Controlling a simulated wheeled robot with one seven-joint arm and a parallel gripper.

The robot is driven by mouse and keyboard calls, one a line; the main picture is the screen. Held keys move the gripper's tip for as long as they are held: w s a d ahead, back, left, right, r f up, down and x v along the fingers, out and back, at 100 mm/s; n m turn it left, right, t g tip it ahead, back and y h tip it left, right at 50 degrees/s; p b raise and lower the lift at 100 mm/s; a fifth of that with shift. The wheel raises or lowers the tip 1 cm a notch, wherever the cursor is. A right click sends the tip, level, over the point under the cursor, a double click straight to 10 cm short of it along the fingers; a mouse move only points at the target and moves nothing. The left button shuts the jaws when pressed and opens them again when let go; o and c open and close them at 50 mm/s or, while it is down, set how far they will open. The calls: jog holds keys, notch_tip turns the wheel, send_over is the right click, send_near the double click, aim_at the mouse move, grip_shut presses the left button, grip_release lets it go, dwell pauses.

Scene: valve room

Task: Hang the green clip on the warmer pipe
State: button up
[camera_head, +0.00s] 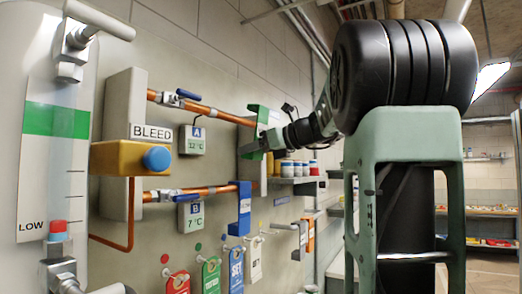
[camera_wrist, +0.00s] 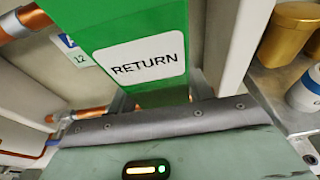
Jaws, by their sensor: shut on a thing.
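The green clip (camera_head: 259,118) is at the right end of the upper copper pipe (camera_head: 221,114), in line with it. In the wrist view the green clip (camera_wrist: 110,22) has a white RETURN label. My gripper (camera_head: 268,139) is shut on the clip's lower part. Whether the clip's hook is over the pipe is hidden. Tag A (camera_head: 193,140) under the upper pipe appears to read 12 °C. Tag B (camera_head: 189,217) under the lower copper pipe (camera_head: 215,190) reads 7 °C. A blue clip (camera_head: 240,208) hangs at the lower pipe's right end.
A shelf with small jars (camera_head: 287,168) is close right of my gripper. Below, coloured tags hang on pegs, among them a red tag (camera_head: 177,282) and a blue tag (camera_head: 237,268). A yellow BLEED block (camera_head: 125,158) with a blue knob is at the left.

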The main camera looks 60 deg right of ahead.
jog(key=shift+r+p+x, duration=0.1)
jog(key=shift+r+x, duration=0.1)
jog(key=shift+x, duration=0.75)
jog(key=shift+r+p+x, duration=0.1)
jog(key=shift+r+x, duration=0.15)
jog(key=shift+x, duration=0.65)
jog(key=shift+r+p+x, duration=0.1)
jog(key=shift+r+x, duration=0.1)
jog(key=shift+x, duration=0.75)
jog(key=shift+w+f+b, duration=0.2)
jog(key=shift+f+b, duration=0.35)
jog(key=shift+f, duration=0.1)
jog(key=o, duration=1.1)
jog(key=shift+s, duration=0.1)
jog(key=b+v, duration=0.5)
jog(key=v, duration=1.2)
jog(key=shift+s+a, duration=0.1)
jog(key=shift+s, duration=0.05)
